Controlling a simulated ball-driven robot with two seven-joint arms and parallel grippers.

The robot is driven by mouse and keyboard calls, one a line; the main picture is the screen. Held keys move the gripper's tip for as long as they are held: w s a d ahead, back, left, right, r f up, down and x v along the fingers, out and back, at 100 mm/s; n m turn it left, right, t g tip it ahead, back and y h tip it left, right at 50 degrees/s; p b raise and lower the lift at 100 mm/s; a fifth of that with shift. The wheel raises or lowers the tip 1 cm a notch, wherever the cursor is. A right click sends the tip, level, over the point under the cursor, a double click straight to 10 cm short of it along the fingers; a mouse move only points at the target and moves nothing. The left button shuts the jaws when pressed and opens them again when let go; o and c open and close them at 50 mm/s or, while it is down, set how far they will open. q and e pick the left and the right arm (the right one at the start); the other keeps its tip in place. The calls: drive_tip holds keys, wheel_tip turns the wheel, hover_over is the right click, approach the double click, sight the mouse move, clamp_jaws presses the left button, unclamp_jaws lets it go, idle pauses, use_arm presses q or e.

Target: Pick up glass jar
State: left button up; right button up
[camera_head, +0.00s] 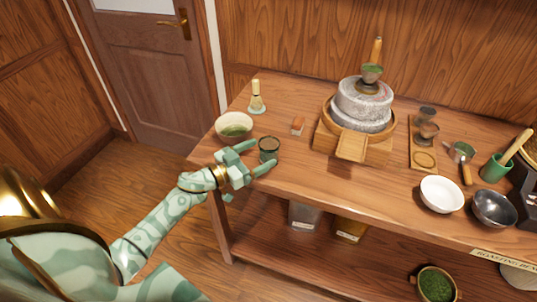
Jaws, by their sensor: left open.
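A small dark green glass jar (268,150) stands upright near the left front part of the wooden bench. My left gripper (257,157) is open beside it, its two pale green fingers pointing at the jar. One fingertip is near the jar's left side and the other is near its lower front. I cannot tell whether they touch it. My right gripper is out of view.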

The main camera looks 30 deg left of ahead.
sight(260, 154)
use_arm(q)
drive_tip(key=w, duration=0.2)
drive_tip(key=d+f+b, duration=0.1)
drive_tip(key=shift+w, duration=0.4)
drive_tip(key=shift+w+d+r, duration=0.15)
drive_tip(key=shift+w+d, duration=0.25)
drive_tip(key=shift+w, duration=0.15)
drive_tip(key=shift+a, duration=0.1)
drive_tip(key=shift+s+a, duration=0.1)
drive_tip(key=shift+c, duration=0.4)
drive_tip(key=shift+r, duration=0.15)
drive_tip(key=c, duration=1)
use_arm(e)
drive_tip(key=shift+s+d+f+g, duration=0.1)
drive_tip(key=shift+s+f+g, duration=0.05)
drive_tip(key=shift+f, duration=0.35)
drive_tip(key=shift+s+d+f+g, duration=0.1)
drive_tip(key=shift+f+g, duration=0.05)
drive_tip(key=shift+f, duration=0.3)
use_arm(q)
drive_tip(key=shift+r, duration=0.1)
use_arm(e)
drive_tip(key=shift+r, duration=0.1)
